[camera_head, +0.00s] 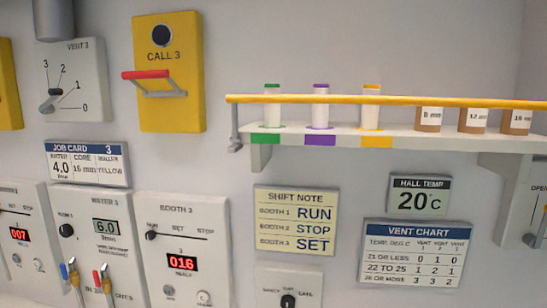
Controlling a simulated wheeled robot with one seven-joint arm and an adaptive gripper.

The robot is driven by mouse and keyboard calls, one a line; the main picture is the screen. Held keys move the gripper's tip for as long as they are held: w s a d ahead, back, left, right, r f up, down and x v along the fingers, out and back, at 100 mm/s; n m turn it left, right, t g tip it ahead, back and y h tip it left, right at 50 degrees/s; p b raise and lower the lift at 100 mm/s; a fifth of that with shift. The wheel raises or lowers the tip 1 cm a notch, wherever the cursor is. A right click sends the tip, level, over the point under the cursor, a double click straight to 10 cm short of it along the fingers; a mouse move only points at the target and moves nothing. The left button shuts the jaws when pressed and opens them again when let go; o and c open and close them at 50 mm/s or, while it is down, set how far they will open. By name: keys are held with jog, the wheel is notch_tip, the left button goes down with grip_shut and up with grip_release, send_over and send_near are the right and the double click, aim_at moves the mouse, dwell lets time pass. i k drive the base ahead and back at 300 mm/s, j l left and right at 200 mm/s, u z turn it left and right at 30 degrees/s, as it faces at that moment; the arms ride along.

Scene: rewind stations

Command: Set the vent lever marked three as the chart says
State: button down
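The vent 3 panel (92,62) is a white plate at the upper left, with a dial marked 0, 1, 2 and 3. Its lever (54,93) has a dark knob near the dial's lower left; I cannot tell for sure which number it points to. The vent chart (414,252) hangs at the lower right. Its row for 21 or less reads 0, 1, 0 for vents 1, 2, 3; the row for 22 to 25 reads 1, 2, 1. The hall temp display (419,196) reads 20 °C. My gripper is not in view.
A yellow call 3 box (165,105) with a red-gripped handle sits right of the vent panel. A grey pipe (54,18) meets the panel's top. A shelf (340,133) with a yellow rail juts out at right. Booth and meter panels (180,235) fill the lower left.

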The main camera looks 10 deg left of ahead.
aim_at(47, 108)
jog(key=u, duration=1.95)
